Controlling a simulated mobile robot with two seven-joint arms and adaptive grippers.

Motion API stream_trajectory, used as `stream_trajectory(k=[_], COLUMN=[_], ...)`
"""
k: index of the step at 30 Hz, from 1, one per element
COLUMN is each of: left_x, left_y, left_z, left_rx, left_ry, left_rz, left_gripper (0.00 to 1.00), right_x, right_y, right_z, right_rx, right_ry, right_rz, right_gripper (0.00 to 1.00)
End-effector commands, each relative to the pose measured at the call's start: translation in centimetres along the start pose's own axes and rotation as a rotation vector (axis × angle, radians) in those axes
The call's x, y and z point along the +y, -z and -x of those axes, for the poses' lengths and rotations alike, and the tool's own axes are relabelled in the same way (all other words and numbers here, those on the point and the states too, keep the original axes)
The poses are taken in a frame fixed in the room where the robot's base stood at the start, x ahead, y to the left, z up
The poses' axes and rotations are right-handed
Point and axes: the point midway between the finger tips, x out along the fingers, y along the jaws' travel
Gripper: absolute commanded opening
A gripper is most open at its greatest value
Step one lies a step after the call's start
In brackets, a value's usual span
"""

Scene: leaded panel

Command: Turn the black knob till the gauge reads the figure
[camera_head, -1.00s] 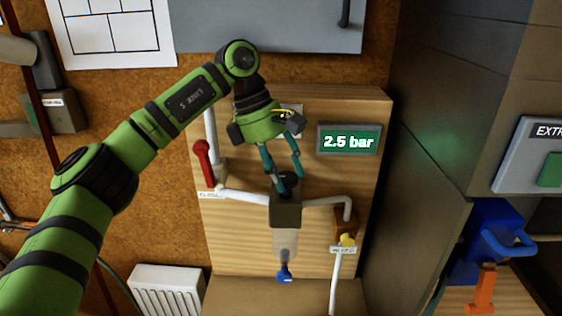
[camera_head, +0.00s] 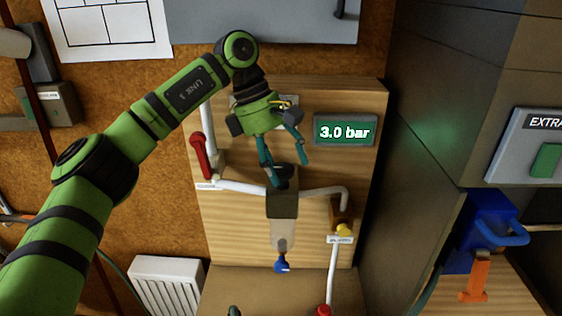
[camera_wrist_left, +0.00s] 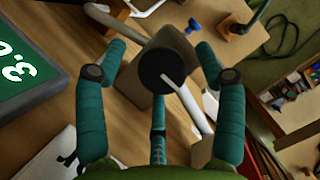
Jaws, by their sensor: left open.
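The black knob (camera_head: 284,171) sits on top of a dark block on the wooden panel. In the left wrist view the knob (camera_wrist_left: 162,71) shows as a black disc with a white pointer line. The gauge (camera_head: 345,131) is a green display reading 3.0 bar, partly seen in the left wrist view (camera_wrist_left: 25,80). My left gripper (camera_head: 284,170) is open, its teal fingers spread around the knob and apart from it. A white card (camera_wrist_left: 50,155) with a dark mark, mostly cut off, shows in the left wrist view; its figure cannot be read.
A red lever (camera_head: 198,155) and white pipes are left of the block. A yellow-topped valve (camera_head: 344,230) is at right and a blue tap (camera_head: 281,265) is below. Grey cabinets (camera_head: 430,120) stand close on the right.

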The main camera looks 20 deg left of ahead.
Motion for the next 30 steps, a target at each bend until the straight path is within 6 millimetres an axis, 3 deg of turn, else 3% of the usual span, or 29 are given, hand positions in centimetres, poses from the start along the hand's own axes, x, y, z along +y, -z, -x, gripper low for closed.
stream_trajectory(k=[5, 12, 18, 30], left_x=[0.1, 0.1, 0.1, 0.0], left_y=[-0.7, -2.7, -3.8, -4.1], left_z=[1.5, 5.8, 8.3, 9.1], left_rx=[-0.001, -0.001, 0.0, 0.001], left_ry=[-0.004, -0.004, -0.001, 0.001], left_rz=[0.0, -0.002, -0.002, -0.001], left_gripper=[0.7, 0.7, 0.7, 0.7], right_x=[0.0, -0.1, -0.1, -0.1], right_y=[0.0, 0.1, 0.1, 0.1], right_z=[0.0, 0.0, 0.0, 0.0], right_rx=[0.0, 0.001, 0.001, 0.001], right_ry=[0.0, 0.001, 0.001, 0.002], right_rz=[0.0, 0.0, -0.001, -0.001], right_gripper=[0.4, 0.4, 0.4, 0.4])
